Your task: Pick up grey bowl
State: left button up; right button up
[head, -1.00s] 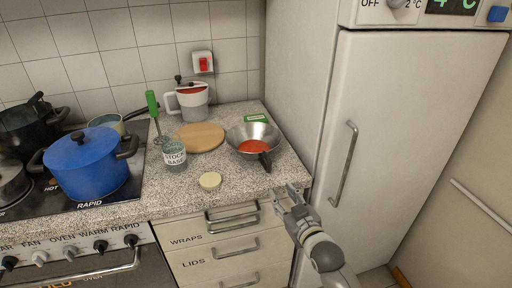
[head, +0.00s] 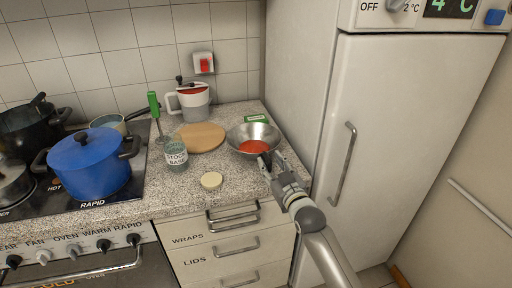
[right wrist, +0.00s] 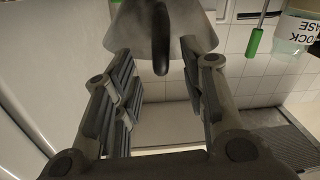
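The grey metal bowl (head: 238,134) stands on the speckled counter near its right end. It has red contents and a dark handle-like piece at its front rim. My right gripper (head: 272,164) is at the bowl's front right edge, close to the dark piece. In the right wrist view the gripper (right wrist: 158,100) has its fingers apart, with the bowl (right wrist: 190,20) and the dark piece (right wrist: 161,40) ahead between the fingertips. I cannot tell if a finger touches the bowl. My left gripper is not in view.
A round wooden board (head: 201,138), a stock base jar (head: 175,154), a pale round lid (head: 211,181) and a white jug (head: 191,104) stand left of the bowl. A blue pot (head: 90,168) is on the stove. The fridge (head: 410,130) rises close on the right.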

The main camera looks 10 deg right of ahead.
jog(key=shift+w+a, duration=0.15)
jog(key=shift+w, duration=0.6)
jog(key=shift+w+a, duration=0.1)
jog(key=shift+w, duration=0.65)
jog(key=shift+c, duration=0.4)
grip_shut()
